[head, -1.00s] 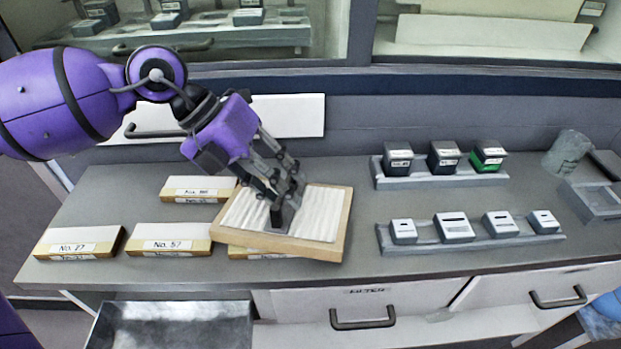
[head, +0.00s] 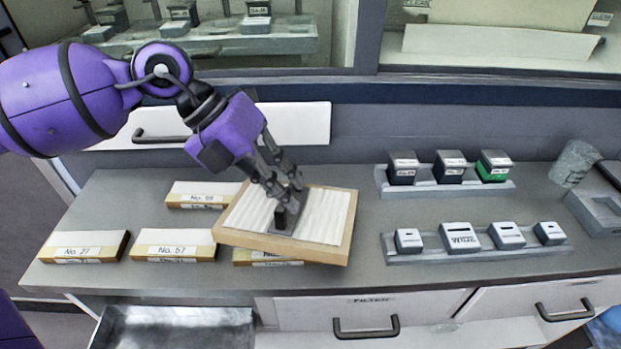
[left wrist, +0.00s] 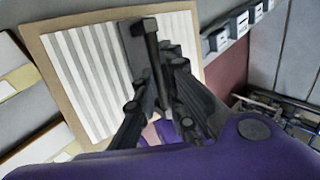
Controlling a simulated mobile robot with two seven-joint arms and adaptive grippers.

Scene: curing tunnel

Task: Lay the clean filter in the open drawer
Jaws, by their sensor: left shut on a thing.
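The clean filter (head: 327,215) is a white pleated panel in a tan frame with a dark handle in its middle. My left gripper (head: 287,205) is shut on that handle and holds the filter, slightly tilted, over the counter. In the left wrist view the filter (left wrist: 85,60) fills the upper left, with the gripper (left wrist: 155,55) at its handle. The open drawer (head: 170,328) is an empty metal tray below the counter's front edge at the lower left; its front is cut off by the picture. My right gripper is not in view.
Labelled boxes (head: 172,245) lie on the counter at left, one partly under the filter. Two grey racks (head: 445,188) with small blocks stand at right. A drawer marked "FILTER" (head: 365,312) is shut below the counter. A glass-like cup (head: 573,163) stands far right.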

